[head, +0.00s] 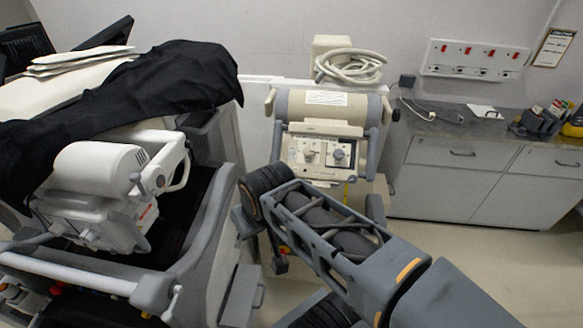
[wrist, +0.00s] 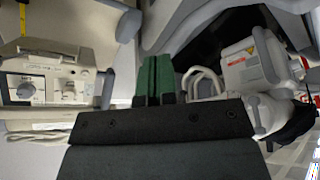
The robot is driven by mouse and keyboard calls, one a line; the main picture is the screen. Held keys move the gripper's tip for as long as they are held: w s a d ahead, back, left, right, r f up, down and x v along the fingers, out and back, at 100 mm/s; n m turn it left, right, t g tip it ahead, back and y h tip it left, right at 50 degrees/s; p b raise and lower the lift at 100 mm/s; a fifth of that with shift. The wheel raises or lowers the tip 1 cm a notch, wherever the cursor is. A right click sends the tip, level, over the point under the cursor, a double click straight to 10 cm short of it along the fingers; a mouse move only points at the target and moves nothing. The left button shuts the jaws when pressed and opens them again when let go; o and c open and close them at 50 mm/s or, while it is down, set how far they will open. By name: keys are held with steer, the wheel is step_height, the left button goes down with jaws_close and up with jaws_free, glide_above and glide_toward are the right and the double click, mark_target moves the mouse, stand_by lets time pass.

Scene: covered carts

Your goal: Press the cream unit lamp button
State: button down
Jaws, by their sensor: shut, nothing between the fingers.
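The cream unit (head: 326,108) stands on a cart against the back wall in the head view. Its front panel (head: 325,153) carries two knobs and small controls; I cannot tell which one is the lamp button. The panel also shows at the left of the wrist view (wrist: 48,88), turned over. My gripper shows in the wrist view with its green fingers (wrist: 154,78) together, shut and empty. They point into the space between the cream unit and the white machine, apart from both. In the head view my arm reaches in front of the cream unit's lower right, and the fingertips are hard to make out.
A white machine (head: 98,170) partly under a black cloth (head: 185,82) stands on a grey cart at left, close to my gripper. A grey cabinet (head: 470,180) and wall sockets (head: 474,60) are at right. Floor shows at right.

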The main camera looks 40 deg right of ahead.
steer(key=w+d+r+n+b, duration=0.2)
steer(key=w+d+n+b, duration=0.2)
steer(key=d, duration=0.7)
steer(key=w+d+r+n+b, duration=0.1)
steer(key=w+d+n+b, duration=0.3)
steer(key=d, duration=0.6)
steer(key=w+b, duration=0.2)
steer(key=w, duration=0.1)
steer(key=shift+w+d+r+n, duration=0.15)
steer(key=shift+d+r+n, duration=0.15)
steer(key=shift+d+r, duration=0.05)
steer(key=shift+f, duration=0.1)
glide_toward(294, 171)
step_height(294, 171, down, 3)
steer(key=a, duration=0.2)
steer(key=shift+w+d+f+p, duration=0.3)
steer(key=shift+w+f, duration=0.1)
steer(key=shift+f, duration=0.15)
steer(key=shift+w+d+f+p, duration=0.3)
steer(key=shift+w+f, duration=0.1)
steer(key=shift+f, duration=0.1)
steer(key=shift+w+d+f, duration=0.35)
steer(key=shift+w+f, duration=0.05)
steer(key=shift+f, duration=0.1)
steer(key=shift+f, duration=0.1)
